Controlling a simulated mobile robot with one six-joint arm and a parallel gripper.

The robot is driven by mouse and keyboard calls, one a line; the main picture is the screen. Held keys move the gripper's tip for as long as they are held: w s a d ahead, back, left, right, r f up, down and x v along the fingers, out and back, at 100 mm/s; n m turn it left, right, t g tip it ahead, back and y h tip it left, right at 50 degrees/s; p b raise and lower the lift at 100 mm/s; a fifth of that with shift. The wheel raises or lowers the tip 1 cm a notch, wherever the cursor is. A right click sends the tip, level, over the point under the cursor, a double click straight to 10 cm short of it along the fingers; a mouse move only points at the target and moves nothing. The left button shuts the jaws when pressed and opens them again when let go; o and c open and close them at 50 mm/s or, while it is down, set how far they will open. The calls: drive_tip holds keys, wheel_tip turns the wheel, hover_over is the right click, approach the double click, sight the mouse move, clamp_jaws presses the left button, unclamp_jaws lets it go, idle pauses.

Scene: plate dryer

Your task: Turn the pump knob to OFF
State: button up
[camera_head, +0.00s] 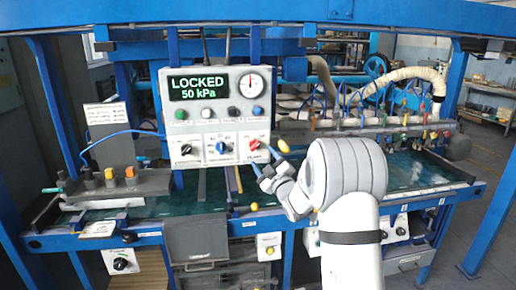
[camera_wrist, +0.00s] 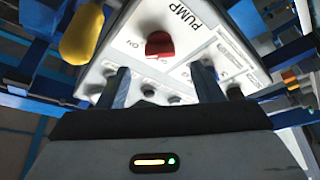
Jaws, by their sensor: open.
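The red pump knob (camera_head: 255,144) is at the lower right of the white control panel (camera_head: 212,138). In the wrist view the knob (camera_wrist: 159,45) shows beside the printed word PUMP and an ON mark, with the panel tilted in the picture. I cannot tell clearly which way the knob points. My gripper (camera_head: 265,163) is just below and in front of the knob. In the wrist view the two fingers (camera_wrist: 162,78) are spread and empty, with the knob beyond the gap between their tips, apart from them.
The panel display (camera_head: 198,87) reads LOCKED 50 kPa, with a round gauge (camera_head: 251,84) beside it. A blue knob (camera_head: 221,147) and a black knob (camera_head: 186,149) sit left of the pump knob. A yellow bulb-shaped part (camera_wrist: 82,33) is close to the left finger.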

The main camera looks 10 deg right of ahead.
sight(256, 148)
drive_tip(key=p+x, duration=0.1)
drive_tip(key=x, duration=0.5)
drive_tip(key=shift+w+p, duration=0.1)
drive_tip(key=shift+p, duration=0.3)
drive_tip(key=shift+c, duration=0.2)
drive_tip(key=c, duration=0.9)
drive_tip(key=shift+d, duration=0.1)
drive_tip(key=shift+c, duration=0.3)
